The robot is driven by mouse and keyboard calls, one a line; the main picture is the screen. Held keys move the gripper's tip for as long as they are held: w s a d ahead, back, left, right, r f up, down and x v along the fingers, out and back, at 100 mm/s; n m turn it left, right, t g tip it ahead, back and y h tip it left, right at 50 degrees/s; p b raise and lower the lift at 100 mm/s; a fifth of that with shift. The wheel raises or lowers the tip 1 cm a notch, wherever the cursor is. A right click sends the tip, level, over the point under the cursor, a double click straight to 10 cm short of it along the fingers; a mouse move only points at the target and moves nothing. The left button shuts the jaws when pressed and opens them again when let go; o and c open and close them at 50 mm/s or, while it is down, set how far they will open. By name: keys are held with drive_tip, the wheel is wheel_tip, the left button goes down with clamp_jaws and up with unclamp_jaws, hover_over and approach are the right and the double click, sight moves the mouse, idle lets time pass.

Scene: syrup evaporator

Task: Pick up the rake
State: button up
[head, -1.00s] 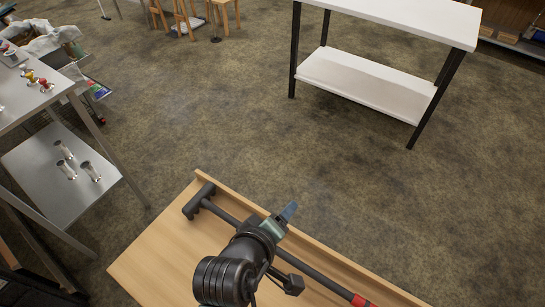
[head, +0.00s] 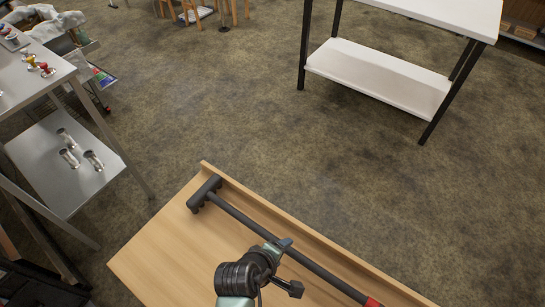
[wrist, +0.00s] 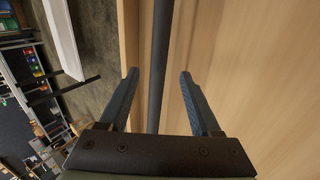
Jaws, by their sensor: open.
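The rake (head: 264,230) lies along the raised far edge of a wooden tabletop. Its dark toothed head is at the upper left, and its dark handle runs down to the right, to a red part at the picture's bottom edge. My gripper (head: 283,245) is at the handle, partly hidden by my own wrist in the head view. In the wrist view, my gripper (wrist: 158,78) is open, with the rake's dark handle (wrist: 160,60) running between its two blue-grey fingers. Gaps show on both sides of the handle. I cannot tell how far the fingertips are above the tabletop.
The wooden tabletop (head: 165,250) has a raised lip along its far side. A metal shelf table (head: 60,190) with small shiny fittings stands at the left. A white table (head: 380,78) with black legs stands at the back right. Open floor lies between.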

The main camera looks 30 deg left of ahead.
drive_tip(key=x, duration=0.3)
drive_tip(key=shift+w+f+b, duration=0.2)
drive_tip(key=shift+w+b, duration=0.05)
drive_tip(key=shift+b, duration=0.1)
clamp_jaws()
drive_tip(key=shift+r, duration=0.1)
idle(1.0)
